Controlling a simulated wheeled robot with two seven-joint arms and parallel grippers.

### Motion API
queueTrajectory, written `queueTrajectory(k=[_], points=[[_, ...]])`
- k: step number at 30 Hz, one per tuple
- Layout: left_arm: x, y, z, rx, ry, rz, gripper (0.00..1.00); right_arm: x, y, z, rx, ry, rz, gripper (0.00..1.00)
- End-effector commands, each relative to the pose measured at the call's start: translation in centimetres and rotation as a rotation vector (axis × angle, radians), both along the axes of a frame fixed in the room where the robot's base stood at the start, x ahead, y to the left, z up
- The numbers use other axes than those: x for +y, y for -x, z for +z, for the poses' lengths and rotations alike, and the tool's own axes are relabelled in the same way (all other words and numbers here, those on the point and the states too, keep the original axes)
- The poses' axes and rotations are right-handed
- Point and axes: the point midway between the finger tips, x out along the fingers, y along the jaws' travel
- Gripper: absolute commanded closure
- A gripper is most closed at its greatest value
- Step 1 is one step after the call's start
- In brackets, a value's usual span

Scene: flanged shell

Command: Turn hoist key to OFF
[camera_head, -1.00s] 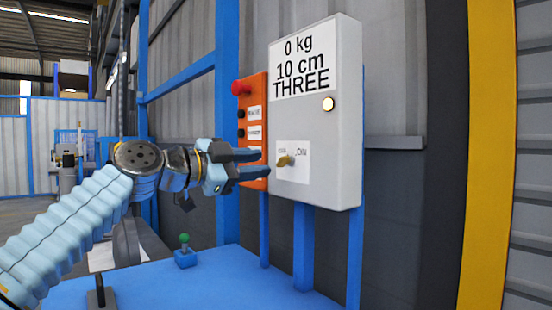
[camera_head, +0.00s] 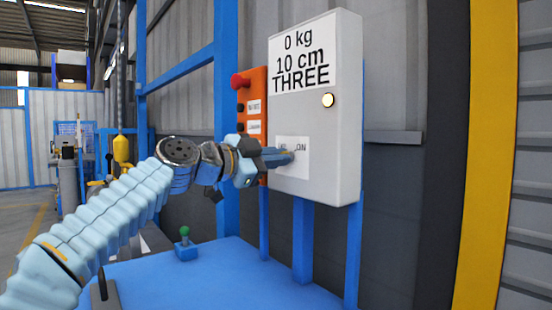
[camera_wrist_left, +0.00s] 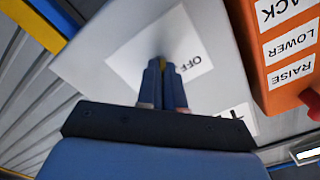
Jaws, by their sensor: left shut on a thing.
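The grey control box (camera_head: 345,130) has a white key plate (camera_head: 301,170) on its lower front, with ON readable at its right. My left gripper (camera_head: 288,157) reaches in from the left and is shut on the hoist key at this plate. The fingers hide most of the key in the head view, so its angle cannot be told. My right gripper is not in view.
An orange button box (camera_head: 257,122) with a red knob (camera_head: 240,80) stands just left and behind the grey box. A blue table (camera_head: 225,275) lies below, with a green-topped joystick (camera_head: 185,245). A yellow hoist part (camera_head: 121,150) hangs at left.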

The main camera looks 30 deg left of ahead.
Motion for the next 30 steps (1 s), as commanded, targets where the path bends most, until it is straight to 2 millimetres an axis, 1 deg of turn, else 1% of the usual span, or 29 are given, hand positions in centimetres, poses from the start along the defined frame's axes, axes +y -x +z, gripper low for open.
queueTrajectory(k=[8,14,20,30], points=[[0.0,-0.01,-0.08,0.008,0.013,-0.001,1.0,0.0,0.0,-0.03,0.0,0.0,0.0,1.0],[0.02,-0.02,-0.12,0.036,0.079,0.0,1.0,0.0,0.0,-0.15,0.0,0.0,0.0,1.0],[0.04,-0.04,-0.18,0.093,0.215,0.002,1.0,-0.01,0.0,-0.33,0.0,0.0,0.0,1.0],[0.04,-0.01,-0.14,0.215,0.511,0.0,1.0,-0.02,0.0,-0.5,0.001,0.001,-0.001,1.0]])
